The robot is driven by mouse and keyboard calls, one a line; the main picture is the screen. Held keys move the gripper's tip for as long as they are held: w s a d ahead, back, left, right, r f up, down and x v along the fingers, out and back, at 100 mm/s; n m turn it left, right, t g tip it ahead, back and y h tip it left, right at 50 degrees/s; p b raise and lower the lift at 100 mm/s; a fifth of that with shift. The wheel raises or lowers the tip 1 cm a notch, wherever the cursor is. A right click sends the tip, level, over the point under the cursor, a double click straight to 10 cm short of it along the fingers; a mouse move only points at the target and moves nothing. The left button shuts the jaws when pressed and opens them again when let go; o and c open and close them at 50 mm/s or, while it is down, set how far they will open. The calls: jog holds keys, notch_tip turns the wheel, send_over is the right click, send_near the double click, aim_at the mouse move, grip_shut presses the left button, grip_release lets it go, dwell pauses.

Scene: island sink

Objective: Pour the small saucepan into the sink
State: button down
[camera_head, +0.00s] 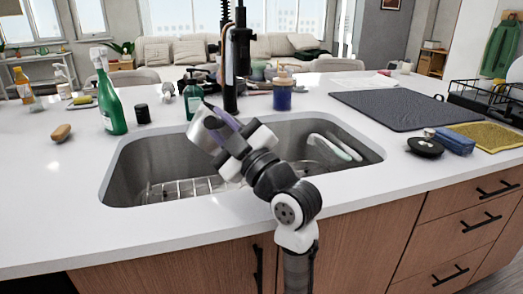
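The small saucepan (203,132) is a pale metal pan with a purple handle. It is tilted, and it is in the air above the back left part of the sink. My gripper (241,150) comes from the front right and is shut on the handle, with a white finger on each side. The pan's inside is hidden, so I cannot tell what it holds. The sink (125,180) is a steel basin set in the white counter. A wire rack lies at its bottom left, and a pale green-and-white item (340,147) is at its right.
A black faucet column (230,80) stands behind the sink. Green bottles (108,95) and a black cup (142,114) stand at the left. A black mat (395,108), a blue sponge (454,141) and a yellow cloth (488,136) lie right. The front counter strip is clear.

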jog(key=shift+w+d+r+m+t+h+p, duration=0.1)
jog(key=shift+w+d+m+t+h+p, duration=0.15)
jog(key=shift+d+m+t+p, duration=0.35)
jog(key=shift+w+d+r+m+t+h+p, duration=0.15)
jog(key=shift+d+m+t+h+p, duration=0.2)
jog(key=shift+m+p, duration=0.4)
dwell(2.1)
jog(key=shift+w+d+r+m+t+h+p, duration=0.2)
jog(key=shift+d+r+m+t+p, duration=0.2)
jog(key=shift+m+p, duration=0.5)
jog(key=shift+w+d+r+m+t+h+p, duration=0.15)
jog(key=shift+d+r+m+t+p, duration=0.3)
jog(key=shift+p, duration=0.6)
jog(key=shift+w+d+f+m+t+h+p, duration=0.15)
jog(key=shift+w+d+m+t+h+p, duration=0.2)
jog(key=shift+m+p, duration=0.45)
jog(key=shift+w+d+f+m+t+h+p, duration=0.15)
jog(key=shift+d+m+t+h+p, duration=0.25)
jog(key=shift+m+p, duration=0.35)
